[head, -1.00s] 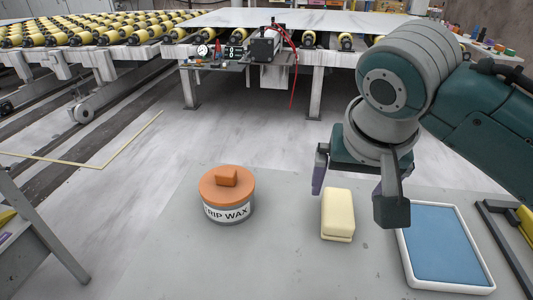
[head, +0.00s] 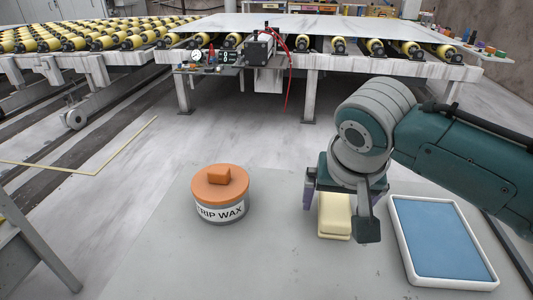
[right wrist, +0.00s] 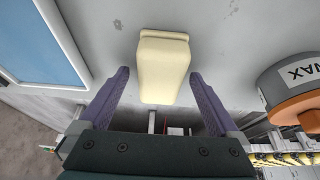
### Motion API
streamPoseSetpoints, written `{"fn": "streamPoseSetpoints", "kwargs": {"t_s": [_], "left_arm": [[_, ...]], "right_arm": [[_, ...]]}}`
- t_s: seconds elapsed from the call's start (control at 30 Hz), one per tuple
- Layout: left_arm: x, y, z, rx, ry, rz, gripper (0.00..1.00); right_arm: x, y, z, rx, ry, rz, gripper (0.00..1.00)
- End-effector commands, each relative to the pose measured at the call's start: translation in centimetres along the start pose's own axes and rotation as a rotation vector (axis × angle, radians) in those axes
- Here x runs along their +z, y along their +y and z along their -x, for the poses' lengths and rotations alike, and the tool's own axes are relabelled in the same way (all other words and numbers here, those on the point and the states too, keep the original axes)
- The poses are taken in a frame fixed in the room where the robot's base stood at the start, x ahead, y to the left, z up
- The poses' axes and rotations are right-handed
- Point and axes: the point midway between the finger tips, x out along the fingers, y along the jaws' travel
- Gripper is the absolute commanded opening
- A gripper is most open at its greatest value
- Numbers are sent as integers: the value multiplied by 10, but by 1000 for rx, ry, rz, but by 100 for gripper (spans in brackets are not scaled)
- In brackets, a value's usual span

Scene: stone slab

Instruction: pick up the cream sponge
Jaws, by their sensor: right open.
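The cream sponge (head: 334,217) is a pale yellow block lying on the grey slab. It also shows in the right wrist view (right wrist: 163,66), ahead of and between the two purple-padded fingers. My right gripper (head: 338,212) is above the sponge in the head view, with its fingers on either side and the palm hiding the far end. In the right wrist view the right gripper (right wrist: 160,95) is open, with a visible gap between each finger and the sponge. Nothing is held. My left gripper is not in view.
A tub with an orange lid, labelled as wax (head: 221,194), stands left of the sponge. A blue tray with a white rim (head: 406,251) lies to the right. The front of the slab (head: 200,265) is clear. A roller table (head: 310,75) stands beyond.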

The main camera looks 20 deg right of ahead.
Motion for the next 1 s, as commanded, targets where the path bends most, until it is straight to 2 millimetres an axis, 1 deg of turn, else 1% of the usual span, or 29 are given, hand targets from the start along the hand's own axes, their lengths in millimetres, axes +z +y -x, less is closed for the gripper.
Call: {"fn": "streamPoseSetpoints", "kwargs": {"t_s": [0.57, 0.67, 1.0], "left_arm": [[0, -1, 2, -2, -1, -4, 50], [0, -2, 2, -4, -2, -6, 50], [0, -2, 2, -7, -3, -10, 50]], "right_arm": [[2, 0, -4, 1, 0, 0, 98], [2, 0, -4, 1, 0, 0, 87], [2, 0, -4, 1, 0, 0, 49]]}}
